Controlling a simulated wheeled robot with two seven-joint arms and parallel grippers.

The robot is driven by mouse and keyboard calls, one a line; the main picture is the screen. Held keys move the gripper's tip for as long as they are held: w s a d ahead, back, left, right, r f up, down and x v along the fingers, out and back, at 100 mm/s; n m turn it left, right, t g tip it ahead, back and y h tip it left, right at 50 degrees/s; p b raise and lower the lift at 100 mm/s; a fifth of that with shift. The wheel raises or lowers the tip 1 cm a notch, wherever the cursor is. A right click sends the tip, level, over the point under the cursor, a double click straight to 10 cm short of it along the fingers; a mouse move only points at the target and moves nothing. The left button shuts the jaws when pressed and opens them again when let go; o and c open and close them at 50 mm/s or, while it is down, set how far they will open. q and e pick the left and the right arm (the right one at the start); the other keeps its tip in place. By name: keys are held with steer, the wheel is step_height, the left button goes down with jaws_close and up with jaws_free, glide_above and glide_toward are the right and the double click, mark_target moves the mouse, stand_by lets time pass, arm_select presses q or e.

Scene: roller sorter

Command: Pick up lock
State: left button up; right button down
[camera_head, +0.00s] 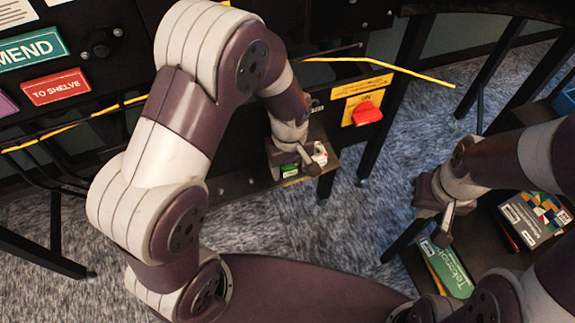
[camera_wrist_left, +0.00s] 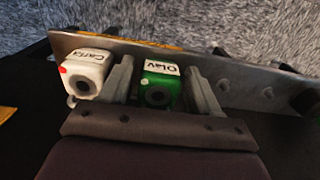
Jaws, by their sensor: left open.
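A green lock (camera_wrist_left: 162,90) with a white label reading "Olav" sits on a ledge in the left wrist view. A white lock (camera_wrist_left: 84,76) with a red mark and a label that seems to read "Carla" sits to its left. My left gripper (camera_wrist_left: 161,84) is open, with a finger on each side of the green lock; I cannot tell whether they touch it. In the head view the green lock (camera_head: 289,170) shows partly beside my left gripper (camera_head: 311,164), and the white lock (camera_head: 320,154) shows partly behind a finger. My right gripper (camera_head: 445,226) hangs near the books, its opening unclear.
The ledge (camera_wrist_left: 245,78) has several empty pegs to the right of the green lock. A red switch (camera_head: 367,113) on a yellow plate is right of my left gripper. Books (camera_head: 445,268) lie on a dark cart below my right gripper. A yellow cable (camera_head: 400,68) runs above.

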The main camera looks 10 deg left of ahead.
arm_select(q)
steer(key=c, duration=0.8)
step_height(320, 180, up, 5)
steer(key=shift+f+p, duration=0.1)
steer(key=shift+p, duration=1)
steer(key=s+d+r+p, duration=0.1)
steer(key=d+r+p, duration=0.1)
steer(key=d+r, duration=0.1)
steer(key=s+d+r+p, duration=0.2)
steer(key=d+r+p, duration=0.1)
steer(key=d+r, duration=0.1)
steer(key=s+d+r+p, duration=0.2)
steer(key=d+r, duration=0.1)
steer(key=shift+s+d+r, duration=0.15)
steer(key=shift+d+r, duration=0.05)
steer(key=shift+r, duration=0.2)
